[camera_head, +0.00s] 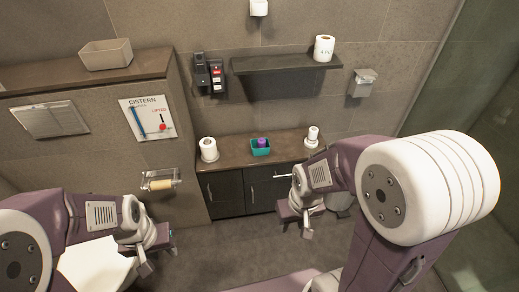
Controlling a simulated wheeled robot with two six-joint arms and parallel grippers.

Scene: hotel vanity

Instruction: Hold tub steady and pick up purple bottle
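A teal tub (254,152) stands on the brown vanity counter (230,159) near its middle. A purple bottle (262,142) shows inside the tub, with its lower part hidden by the tub wall. My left gripper (159,259) is at the lower left, in front of and below the counter, well apart from the tub. Its fingers look apart with nothing between them. My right gripper (296,228) points down in front of the cabinet, right of and below the tub. Its fingers also look apart and empty.
Toilet paper rolls (209,148) stand at the counter's left, and a white item (312,136) stands at its right. Dark cabinet doors (227,193) are below. A shelf (285,64) with a roll (323,48) hangs above. A paper holder (160,181) juts from the left wall.

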